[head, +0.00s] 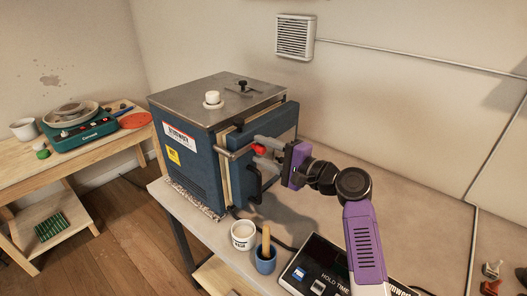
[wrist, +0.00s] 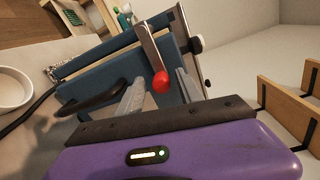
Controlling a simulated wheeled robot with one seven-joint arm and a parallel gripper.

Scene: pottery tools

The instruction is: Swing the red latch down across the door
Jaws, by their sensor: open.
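The blue kiln (head: 195,140) stands on the grey table, and its door (head: 268,140) looks closed or nearly so. The latch is a metal bar with a red ball knob (head: 258,149) at the door's front; in the wrist view the knob (wrist: 161,82) hangs at the end of the flat bar (wrist: 150,48). My gripper (head: 267,154) is at the door front, fingers pointing at the kiln. In the wrist view its two fingers (wrist: 158,95) are apart, with the red knob between them. I cannot tell if either finger touches it. A black door handle (head: 256,185) sits below.
A white tub (head: 243,235) and a blue cup (head: 265,262) with a wooden tool stand in front of the kiln. A control box (head: 318,270) is at the table front. A wooden bench (head: 75,150) stands at left. Table right of the kiln is mostly clear.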

